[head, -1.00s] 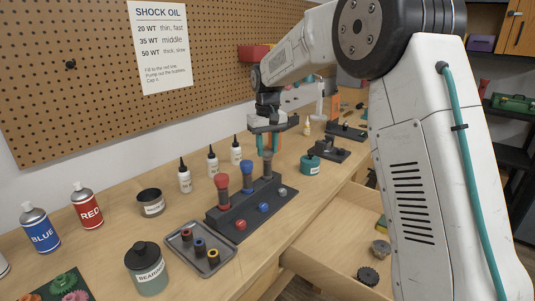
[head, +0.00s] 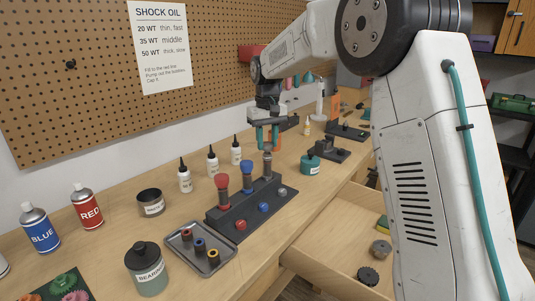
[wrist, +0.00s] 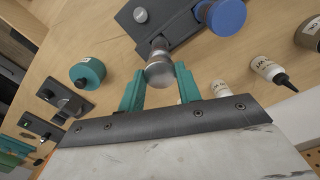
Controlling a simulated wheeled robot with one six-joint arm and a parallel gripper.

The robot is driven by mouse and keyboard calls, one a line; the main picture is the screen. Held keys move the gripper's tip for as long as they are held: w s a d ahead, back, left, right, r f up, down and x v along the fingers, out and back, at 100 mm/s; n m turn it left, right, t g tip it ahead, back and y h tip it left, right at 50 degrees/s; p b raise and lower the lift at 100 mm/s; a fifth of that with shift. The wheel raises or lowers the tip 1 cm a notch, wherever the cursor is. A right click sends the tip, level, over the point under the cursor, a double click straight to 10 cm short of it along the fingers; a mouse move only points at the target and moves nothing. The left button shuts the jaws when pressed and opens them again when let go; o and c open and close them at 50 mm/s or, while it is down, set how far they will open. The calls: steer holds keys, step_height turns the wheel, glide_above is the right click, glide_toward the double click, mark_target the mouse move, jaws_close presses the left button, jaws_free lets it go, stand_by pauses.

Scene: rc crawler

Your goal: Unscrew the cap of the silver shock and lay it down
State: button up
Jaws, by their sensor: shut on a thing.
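The silver shock (head: 267,168) stands upright in the far end of the dark shock stand (head: 215,224). My gripper (head: 268,145) is above it, with its teal fingers pointing down. In the wrist view the silver cap (wrist: 159,72) is between the teal fingertips, and my gripper is shut on it. The grey shock body (wrist: 159,45) shows just beyond the cap there. I cannot tell for sure whether cap and body are still touching.
Red-capped (head: 222,182) and blue-capped (head: 247,170) shocks stand in the same stand. Small coloured knobs line its front. A metal tray (head: 225,263) with rings lies at front left. Oil bottles (head: 213,162) stand behind; a teal jar (head: 310,165) is to the right. An open drawer (head: 325,262) is in front.

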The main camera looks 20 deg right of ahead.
steer(key=shift+r, duration=1.15)
